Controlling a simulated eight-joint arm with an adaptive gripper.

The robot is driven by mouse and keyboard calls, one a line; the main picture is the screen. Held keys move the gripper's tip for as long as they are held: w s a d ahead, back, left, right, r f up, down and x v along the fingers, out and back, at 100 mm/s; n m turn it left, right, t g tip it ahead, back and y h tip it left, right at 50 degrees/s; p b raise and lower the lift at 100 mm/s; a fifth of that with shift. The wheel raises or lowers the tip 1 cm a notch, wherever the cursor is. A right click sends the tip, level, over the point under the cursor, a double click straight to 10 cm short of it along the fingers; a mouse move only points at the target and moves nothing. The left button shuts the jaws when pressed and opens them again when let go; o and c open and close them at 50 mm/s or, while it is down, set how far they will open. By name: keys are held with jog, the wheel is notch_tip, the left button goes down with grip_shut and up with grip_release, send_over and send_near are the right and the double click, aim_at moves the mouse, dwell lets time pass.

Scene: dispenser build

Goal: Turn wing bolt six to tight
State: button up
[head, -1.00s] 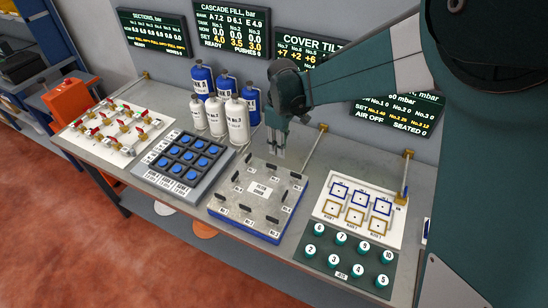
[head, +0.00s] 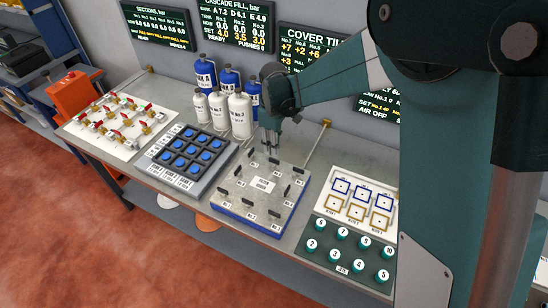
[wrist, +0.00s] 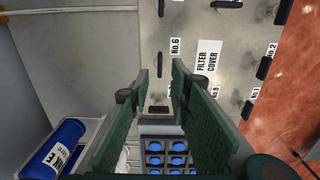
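The filter cover plate (head: 231,197), grey with a blue base, carries several black wing bolts and a white label. It also shows in the wrist view (wrist: 200,20). The No.6 label (wrist: 174,47) is just beyond my fingertips. Wing bolt six (wrist: 160,65) appears as a small dark bar beside that label, in the gap between the fingers; its angle is hard to tell. My gripper (head: 270,151) points down at the back edge of the plate. In the wrist view its green fingers (wrist: 161,76) stand apart, open, on either side of the bolt. Contact cannot be told.
The blue-button panel (head: 164,160) lies left of the plate. White and blue bottles (head: 240,115) stand close behind it on the left. A panel with green numbered knobs (head: 328,249) is at right. Other wing bolts (wrist: 264,68) stand around the cover.

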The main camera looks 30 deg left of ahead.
aim_at(274, 163)
jog(key=shift+f, duration=3.25)
grip_shut()
